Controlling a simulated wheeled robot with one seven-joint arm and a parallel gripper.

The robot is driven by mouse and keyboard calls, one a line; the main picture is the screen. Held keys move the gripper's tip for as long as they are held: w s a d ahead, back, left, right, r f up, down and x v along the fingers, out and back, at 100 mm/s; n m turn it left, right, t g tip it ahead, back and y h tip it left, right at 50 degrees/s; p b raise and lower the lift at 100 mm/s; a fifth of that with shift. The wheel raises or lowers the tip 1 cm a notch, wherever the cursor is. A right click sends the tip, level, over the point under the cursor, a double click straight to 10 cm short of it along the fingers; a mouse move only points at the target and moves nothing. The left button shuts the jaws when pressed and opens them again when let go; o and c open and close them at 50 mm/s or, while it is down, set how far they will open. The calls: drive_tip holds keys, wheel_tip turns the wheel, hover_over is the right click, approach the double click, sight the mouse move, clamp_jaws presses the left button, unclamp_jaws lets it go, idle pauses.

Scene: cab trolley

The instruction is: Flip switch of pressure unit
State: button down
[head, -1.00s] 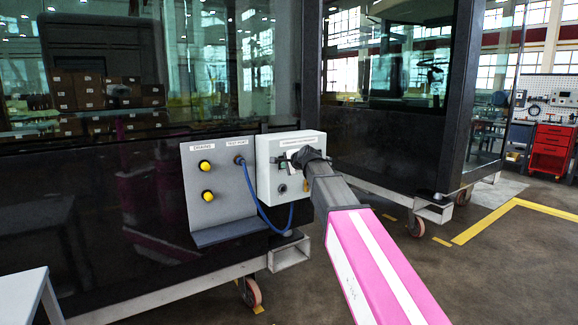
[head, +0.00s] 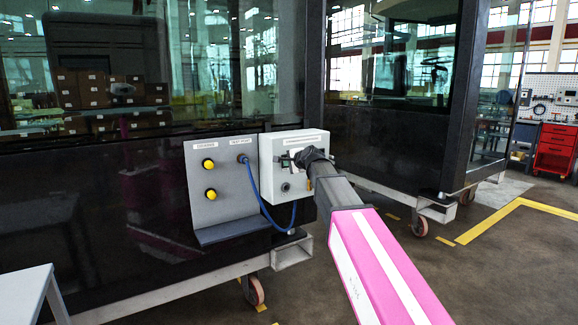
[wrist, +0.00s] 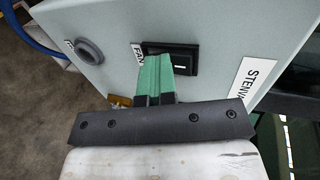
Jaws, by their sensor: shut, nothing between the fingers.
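The pressure unit (head: 270,185) is a pale grey-white box on the dark cab trolley, beside a grey panel. In the wrist view its face (wrist: 226,28) fills the upper part. Its switch (wrist: 184,58) is a black rocker in a black frame. My gripper (wrist: 163,60) is shut and empty, its green fingertips over the left part of the switch. Whether they touch it I cannot tell. Part of the rocker is hidden by the fingers. In the head view my gripper (head: 292,160) is at the upper part of the box and hides the switch there.
A round dark port (wrist: 88,50) sits beside the switch. A blue hose (head: 262,205) loops from the grey panel (head: 213,218) with two yellow knobs to the box. A white table (head: 28,290) stands at the lower left. Open floor lies at right.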

drive_tip(key=shift+w+a+r, duration=0.1)
drive_tip(key=shift+w+r, duration=0.05)
drive_tip(key=shift+r, duration=0.5)
drive_tip(key=v, duration=1.4)
drive_tip(key=shift+r, duration=0.25)
drive_tip(key=shift+d+f, duration=0.25)
drive_tip(key=shift+f, duration=0.45)
